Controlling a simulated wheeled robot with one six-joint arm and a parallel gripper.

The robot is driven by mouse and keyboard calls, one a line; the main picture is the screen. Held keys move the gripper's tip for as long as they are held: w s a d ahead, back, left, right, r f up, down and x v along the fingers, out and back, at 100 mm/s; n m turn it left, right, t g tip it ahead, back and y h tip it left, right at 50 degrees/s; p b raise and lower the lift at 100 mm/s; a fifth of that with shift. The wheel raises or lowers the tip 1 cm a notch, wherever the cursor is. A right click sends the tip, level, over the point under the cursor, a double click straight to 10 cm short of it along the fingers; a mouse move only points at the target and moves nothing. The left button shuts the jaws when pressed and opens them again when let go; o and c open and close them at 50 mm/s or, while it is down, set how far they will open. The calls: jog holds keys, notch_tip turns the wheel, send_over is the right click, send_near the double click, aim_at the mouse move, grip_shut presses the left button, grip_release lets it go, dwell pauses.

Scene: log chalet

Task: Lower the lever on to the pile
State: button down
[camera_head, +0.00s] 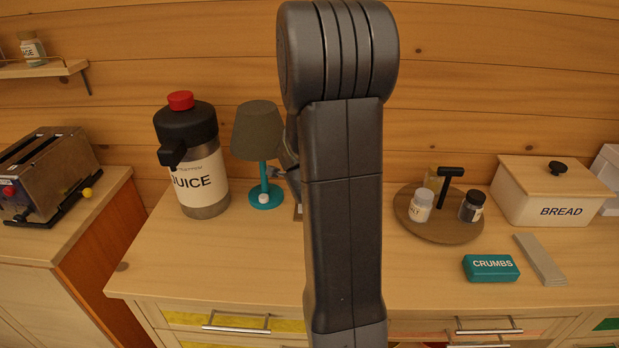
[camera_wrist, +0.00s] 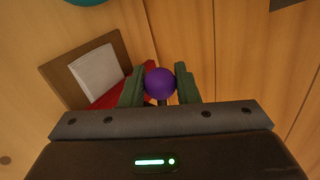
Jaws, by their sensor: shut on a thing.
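In the wrist view my gripper (camera_wrist: 160,88) has its two green fingers closed on a round purple knob (camera_wrist: 160,83), with a short dark stem below it. I take the knob to be the lever's end. Just left is a brown wooden tray (camera_wrist: 58,78) holding a flat white pile (camera_wrist: 98,76). A red part (camera_wrist: 110,97) shows along the pile's near side and behind the left finger; whether it joins the knob is hidden. The knob's height over the pile cannot be told. In the head view my arm hides the pile, the knob and most of the gripper.
A teal lamp (camera_head: 257,140) stands close left of my arm, beside a juice dispenser (camera_head: 204,182). Right are a round tray (camera_head: 447,233) with jars, a teal crumbs box (camera_head: 491,268) and a bread bin (camera_head: 550,192). The counter front (camera_head: 240,275) is clear left of my arm.

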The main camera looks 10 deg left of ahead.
jog(key=c, duration=1.1)
grip_release()
jog(key=shift+c, duration=0.2)
jog(key=p+v, duration=0.4)
jog(key=v, duration=0.9)
jog(key=shift+s+r+p, duration=0.15)
jog(key=shift+s+p, duration=0.2)
